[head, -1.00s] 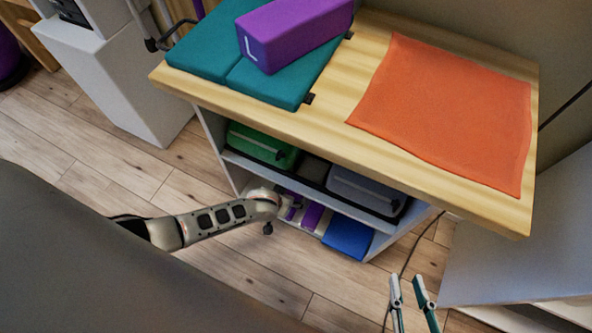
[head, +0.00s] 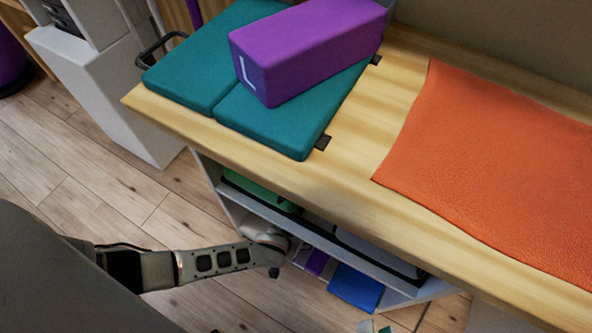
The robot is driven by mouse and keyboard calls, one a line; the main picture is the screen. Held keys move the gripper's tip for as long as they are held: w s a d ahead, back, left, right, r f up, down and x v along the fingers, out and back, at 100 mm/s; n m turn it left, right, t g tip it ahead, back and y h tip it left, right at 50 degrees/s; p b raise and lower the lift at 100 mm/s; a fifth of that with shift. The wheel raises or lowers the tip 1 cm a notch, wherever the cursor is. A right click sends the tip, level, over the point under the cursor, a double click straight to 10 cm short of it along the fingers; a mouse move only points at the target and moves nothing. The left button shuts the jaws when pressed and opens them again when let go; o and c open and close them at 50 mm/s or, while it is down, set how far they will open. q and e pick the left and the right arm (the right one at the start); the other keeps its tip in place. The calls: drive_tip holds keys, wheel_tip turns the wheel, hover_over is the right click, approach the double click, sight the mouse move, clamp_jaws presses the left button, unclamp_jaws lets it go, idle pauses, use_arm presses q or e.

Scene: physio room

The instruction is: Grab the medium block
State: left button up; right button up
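A large purple block (head: 305,50) marked "L" lies on a teal folded pad (head: 285,125) on the wooden tabletop. Smaller purple items (head: 317,262) sit on the lower shelf under the table, partly hidden; I cannot read any size mark on them. My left arm reaches in from the left to that shelf, and its gripper end (head: 298,252) is beside the purple items, mostly hidden, so its fingers are unclear.
An orange cloth (head: 490,160) covers the right of the wooden tabletop (head: 360,185). A blue item (head: 355,288) lies on the lower shelf. A green bin (head: 258,192) stands on the upper shelf. A white cabinet (head: 105,95) stands at left.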

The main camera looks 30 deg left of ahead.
use_arm(q)
drive_tip(key=shift+f, duration=0.2)
idle(0.5)
drive_tip(key=c, duration=1.3)
